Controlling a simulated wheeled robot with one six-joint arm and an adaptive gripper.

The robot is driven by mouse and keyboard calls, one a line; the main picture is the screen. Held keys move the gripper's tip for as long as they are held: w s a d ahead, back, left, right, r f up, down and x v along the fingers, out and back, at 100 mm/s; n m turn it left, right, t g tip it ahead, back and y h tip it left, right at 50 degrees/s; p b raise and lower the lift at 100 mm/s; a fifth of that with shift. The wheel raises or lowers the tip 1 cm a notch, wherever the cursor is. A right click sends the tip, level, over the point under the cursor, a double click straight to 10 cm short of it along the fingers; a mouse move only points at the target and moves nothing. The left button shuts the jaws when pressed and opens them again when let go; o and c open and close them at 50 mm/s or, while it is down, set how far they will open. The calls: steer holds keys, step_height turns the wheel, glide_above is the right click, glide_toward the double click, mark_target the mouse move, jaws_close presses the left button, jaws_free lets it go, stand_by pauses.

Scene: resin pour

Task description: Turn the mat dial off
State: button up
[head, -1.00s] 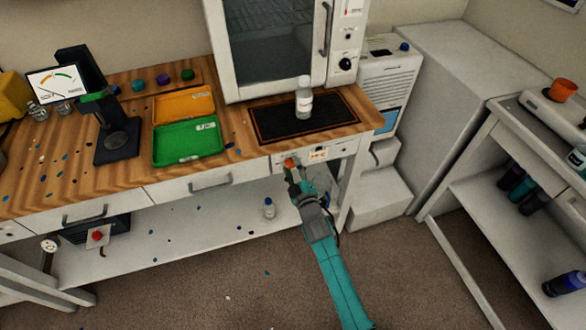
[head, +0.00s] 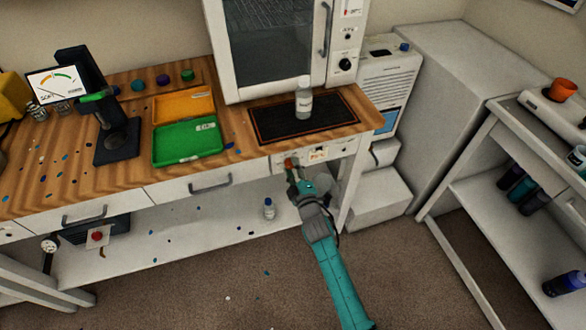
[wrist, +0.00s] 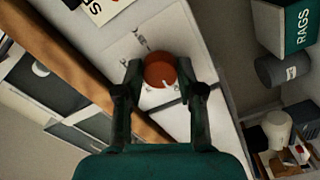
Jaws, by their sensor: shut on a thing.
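The mat dial is a round orange-red knob (wrist: 160,70) with a pale pointer mark near its lower edge, on a white front panel under the tabletop. In the head view the dial (head: 289,161) is small and partly hidden by my gripper (head: 293,169). In the wrist view my gripper (wrist: 161,77) has one finger on each side of the knob and is shut on it. The black mat with an orange border (head: 335,108) lies on the tabletop above the panel. A clear bottle with a white cap (head: 304,100) stands upright on the mat.
A green tray (head: 187,145) and an orange tray (head: 184,105) lie left of the mat. A white oven-like cabinet (head: 340,50) stands behind it. A small bottle (head: 269,209) stands on the lower shelf.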

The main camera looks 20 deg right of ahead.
steer(key=o, duration=1.1)
steer(key=shift+o, duration=0.2)
steer(key=s, duration=1.2)
steer(key=shift+s+f, duration=0.1)
steer(key=s+m+g, duration=0.2)
steer(key=s+m, duration=0.4)
steer(key=s, duration=1.9)
steer(key=s+r+m, duration=0.3)
steer(key=s+r, duration=0.2)
steer(key=s, duration=0.3)
steer(key=s+r+m+g, duration=0.1)
steer(key=s+r+m, duration=0.2)
steer(key=s+r, duration=0.3)
steer(key=shift+s, duration=1.2)
